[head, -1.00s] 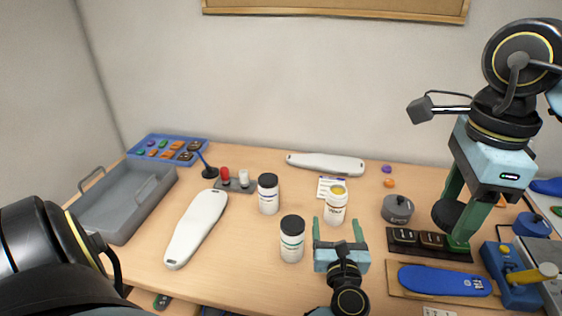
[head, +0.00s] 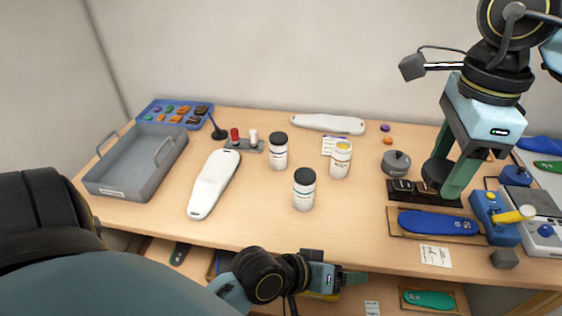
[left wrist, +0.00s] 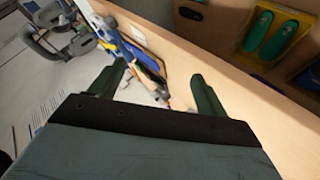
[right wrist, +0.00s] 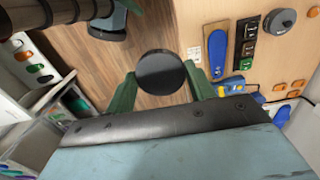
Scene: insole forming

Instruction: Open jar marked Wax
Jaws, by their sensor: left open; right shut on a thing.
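A white jar (head: 340,161) stands upright on the table without a lid, and yellow contents show at its mouth. Its label is too small to read. My right gripper (head: 446,170) is shut on a round black lid (head: 436,173), held above the right side of the table, clear of the jar. In the right wrist view the lid (right wrist: 160,72) sits between the two green fingers. My left gripper (head: 350,281) is open and empty, low in front of the table's front edge. Its parted fingers show in the left wrist view (left wrist: 160,82).
Two white jars with black lids, (head: 278,152) and (head: 304,190), stand left of the open jar. A grey tin (head: 396,163), a dark tray (head: 402,195) and a blue insole (head: 437,222) lie to the right. A grey tray (head: 112,185) is at left.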

